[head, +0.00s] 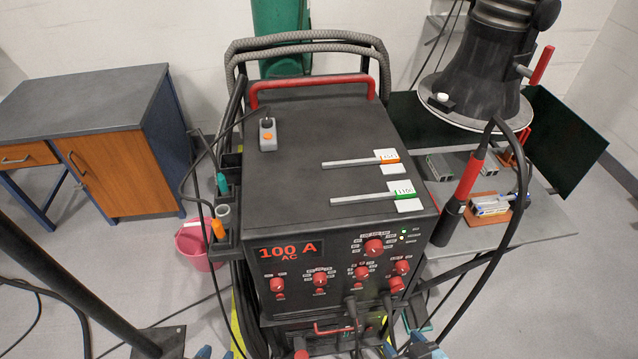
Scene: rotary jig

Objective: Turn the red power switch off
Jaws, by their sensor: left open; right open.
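A black welding power unit (340,130) stands in the middle of the head view. Several red knobs are on the front panel, including a large one (373,246) and one at the lower right (396,285). I cannot tell which red control is the power switch. Small indicator lights (403,232) glow beside the large knob. My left gripper (215,353) and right gripper (414,350) show only as blue tips at the bottom edge, both open, below the panel and apart from the knobs.
Two rods with labels (360,162) and a small grey remote (268,134) lie on the unit's top. Cables hang in front of the panel's lower right. A worktable (545,222) with a torch (468,180) stands right; a desk (85,90) and pink bucket (192,240) are left.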

